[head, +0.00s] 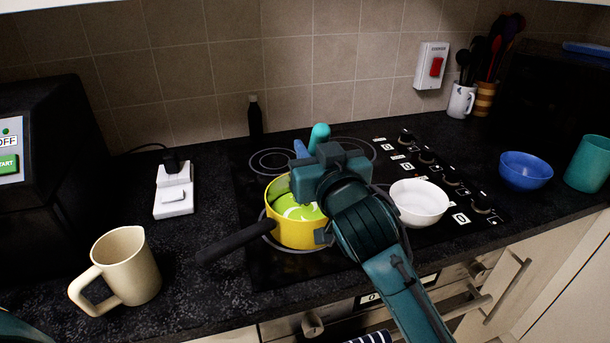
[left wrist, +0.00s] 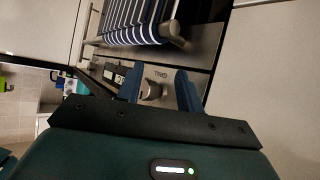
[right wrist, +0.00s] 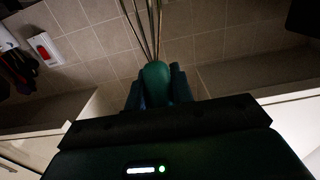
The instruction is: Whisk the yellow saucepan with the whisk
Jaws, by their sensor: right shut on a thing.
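The yellow saucepan (head: 285,232) stands on the hob with its dark handle to the left, and bright green contents show inside. My right gripper (head: 308,150) is above the pan and hides its right part. It is shut on the teal handle of the whisk (head: 319,134), whose end sticks up past the fingers. In the right wrist view the handle (right wrist: 157,84) sits between the fingers and the wires run away from it. The wires are hidden in the head view, so I cannot tell whether they touch the contents. My left gripper (left wrist: 161,92) is open and empty, facing the oven front.
A white bowl (head: 418,203) stands on the hob right of my right arm. A beige jug (head: 128,268) is at the left, a blue bowl (head: 525,170) and a teal cup (head: 588,164) at the right. A striped towel (left wrist: 145,20) hangs on the oven rail.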

